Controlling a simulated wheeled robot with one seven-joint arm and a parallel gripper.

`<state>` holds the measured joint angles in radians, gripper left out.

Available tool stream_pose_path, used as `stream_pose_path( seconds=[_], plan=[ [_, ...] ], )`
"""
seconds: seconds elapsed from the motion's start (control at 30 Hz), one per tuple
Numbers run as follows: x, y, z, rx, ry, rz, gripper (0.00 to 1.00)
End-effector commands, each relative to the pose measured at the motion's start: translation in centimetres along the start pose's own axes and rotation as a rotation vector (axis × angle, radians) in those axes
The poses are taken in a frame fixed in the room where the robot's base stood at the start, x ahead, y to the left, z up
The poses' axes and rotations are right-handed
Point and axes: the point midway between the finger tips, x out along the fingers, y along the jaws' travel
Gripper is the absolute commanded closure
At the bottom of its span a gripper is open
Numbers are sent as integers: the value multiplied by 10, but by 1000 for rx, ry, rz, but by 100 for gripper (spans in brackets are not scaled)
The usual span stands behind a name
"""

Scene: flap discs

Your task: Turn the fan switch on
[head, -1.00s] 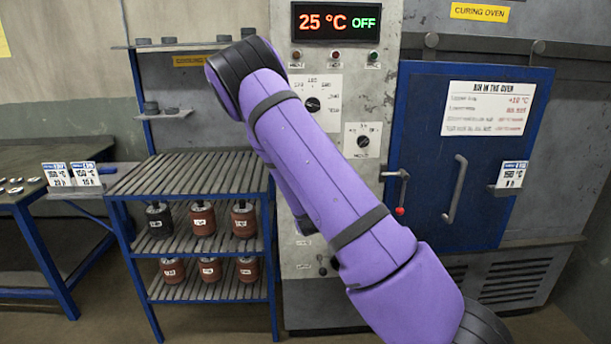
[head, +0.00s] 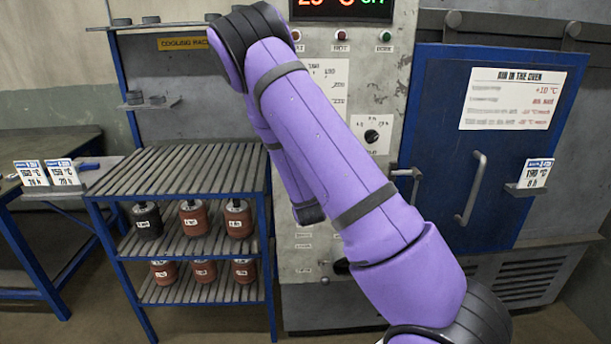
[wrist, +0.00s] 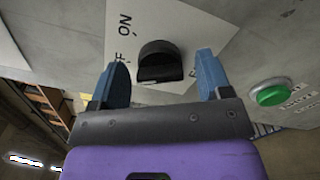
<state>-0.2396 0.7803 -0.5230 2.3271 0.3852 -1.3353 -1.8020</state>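The fan switch is probably the black rotary knob (wrist: 160,62) on a white plate in the wrist view. "ON" and part of another word are printed to its left. My gripper (wrist: 162,68) is open, with one blue finger to each side of the knob. I see gaps between the fingers and the knob, and cannot tell how far the fingertips are from the plate. The knob's setting is unclear. In the head view my purple arm covers much of the grey control panel (head: 382,80), and my gripper is hidden behind it.
A green button (wrist: 270,95) sits right of the gripper in the wrist view. Another knob (head: 371,136) is higher on the panel. The blue oven door (head: 440,130) with its handle (head: 472,188) is to the right.

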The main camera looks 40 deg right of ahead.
Motion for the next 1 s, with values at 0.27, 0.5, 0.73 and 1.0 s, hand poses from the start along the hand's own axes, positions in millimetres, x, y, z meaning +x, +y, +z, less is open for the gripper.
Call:
stream_pose_path(
  seconds=[0.27, 0.5, 0.73, 1.0],
  plan=[
    [0, 0, 0, 0, 0, 0, 78],
    [0, 0, 0, 18, 0, 0, 78],
    [0, 0, 0, 112, 0, -1, 78],
    [0, 0, 0, 335, 1, -1, 78]
  ],
)
